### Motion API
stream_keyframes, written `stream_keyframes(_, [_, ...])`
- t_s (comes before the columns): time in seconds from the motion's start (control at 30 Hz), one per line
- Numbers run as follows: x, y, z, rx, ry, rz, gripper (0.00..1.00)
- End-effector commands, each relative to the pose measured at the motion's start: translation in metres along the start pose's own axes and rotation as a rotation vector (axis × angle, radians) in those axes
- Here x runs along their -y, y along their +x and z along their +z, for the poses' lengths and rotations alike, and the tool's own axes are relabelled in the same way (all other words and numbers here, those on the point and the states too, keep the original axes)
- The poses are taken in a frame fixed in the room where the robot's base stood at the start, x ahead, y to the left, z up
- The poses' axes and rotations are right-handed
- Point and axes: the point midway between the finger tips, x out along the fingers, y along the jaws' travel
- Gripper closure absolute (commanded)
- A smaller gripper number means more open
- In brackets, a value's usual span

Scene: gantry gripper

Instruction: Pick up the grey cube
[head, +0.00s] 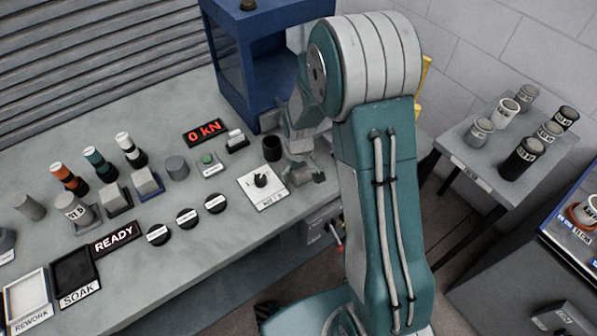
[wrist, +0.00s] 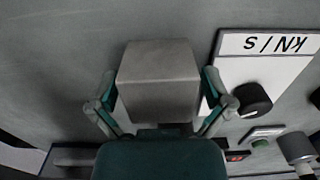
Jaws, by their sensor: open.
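The grey cube (wrist: 158,75) fills the middle of the wrist view, resting on the grey bench top. My gripper (wrist: 158,88) is open, with one teal-and-grey finger on the left of the cube and one on the right. The fingertips are close to its sides; whether they touch it I cannot tell. In the head view my gripper (head: 303,178) is low over the bench's right end, and the cube is largely hidden by the fingers there.
A white dial plate (head: 277,194) with a black knob (wrist: 252,99) sits close beside the cube. A dark cup (head: 271,148) stands behind it. The bench's front edge is near. Several bottles, blocks and trays occupy the bench's left part; a side table (head: 461,170) holds jars.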

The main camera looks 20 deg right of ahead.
Motion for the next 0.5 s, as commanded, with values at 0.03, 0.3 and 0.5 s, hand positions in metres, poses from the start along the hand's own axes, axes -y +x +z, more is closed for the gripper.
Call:
stream_keyframes(0.03, [-0.0001,-0.0003,-0.0001,0.000,0.000,0.000,0.00])
stream_keyframes(0.3, [-0.0001,-0.0006,-0.0002,-0.001,0.000,0.000,0.80])
stream_keyframes(0.5, [-0.0002,-0.0004,-0.0006,-0.001,0.000,0.000,0.90])
